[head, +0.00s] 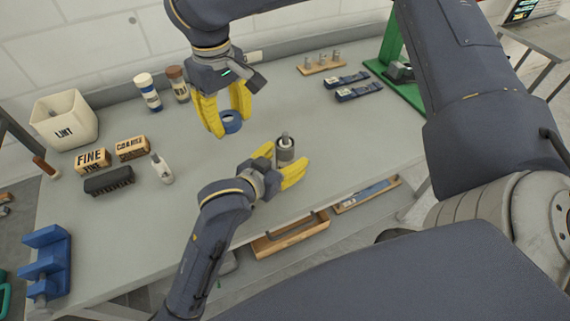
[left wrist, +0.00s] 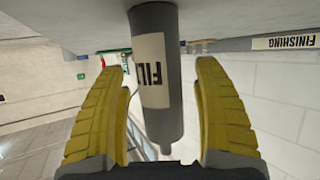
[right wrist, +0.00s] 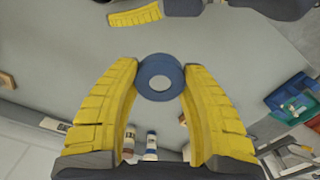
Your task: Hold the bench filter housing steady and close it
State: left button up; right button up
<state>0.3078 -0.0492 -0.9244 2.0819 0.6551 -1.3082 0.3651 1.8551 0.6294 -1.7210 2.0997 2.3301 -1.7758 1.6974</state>
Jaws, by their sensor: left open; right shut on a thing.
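The filter housing (head: 286,151) is a grey upright cylinder on the bench, with a narrow light piece on top. Its pale label, reading "FIL", shows in the left wrist view (left wrist: 154,70). My left gripper (head: 281,164) is open, with one finger on each side of the housing; contact is not visible. My right gripper (head: 226,110) is shut on a round blue cap (head: 231,122) with a pale centre. The cap sits between its fingertips in the right wrist view (right wrist: 161,77), to the left of the housing in the head view. Whether it touches the bench is unclear.

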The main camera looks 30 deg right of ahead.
aim_at(284, 133)
pick_arm(q)
grip_shut()
dwell(0.5)
notch_tip(284, 133, up, 10)
jog(key=shift+r, duration=0.1)
dwell(0.5)
jog(key=c, duration=0.8)
grip_release()
jog(key=shift+c, duration=0.2)
grip_shut()
jog(key=shift+a, duration=0.1)
